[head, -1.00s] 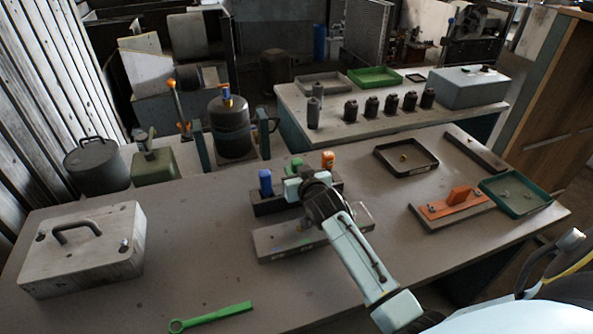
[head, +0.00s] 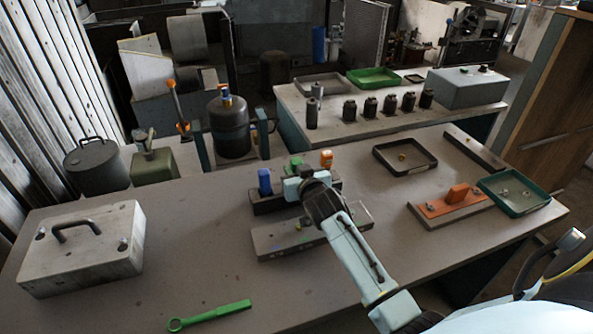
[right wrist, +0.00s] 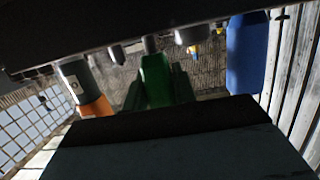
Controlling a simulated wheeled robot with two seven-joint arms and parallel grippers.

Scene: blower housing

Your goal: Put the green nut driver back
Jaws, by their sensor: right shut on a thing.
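The green nut driver (head: 296,162) stands at the dark rack (head: 262,205), between the blue-handled driver (head: 265,182) and the orange-handled one (head: 327,158). My right gripper (head: 300,186) is at the rack and shut on the green nut driver, hiding much of it in the head view. The right wrist view shows the green handle (right wrist: 155,82) in the middle, the blue handle (right wrist: 247,55) on the right and the orange one (right wrist: 95,106) on the left. The driver's lower end is hidden, so I cannot tell how deep it sits. My left gripper is out of view.
A grey plate block (head: 285,245) lies in front of the rack, under my right arm. A green wrench (head: 210,315) lies at the front edge and a grey handled box (head: 82,250) at left. A dark tray (head: 405,172), an orange fixture (head: 452,203) and a green tray (head: 513,208) are at right.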

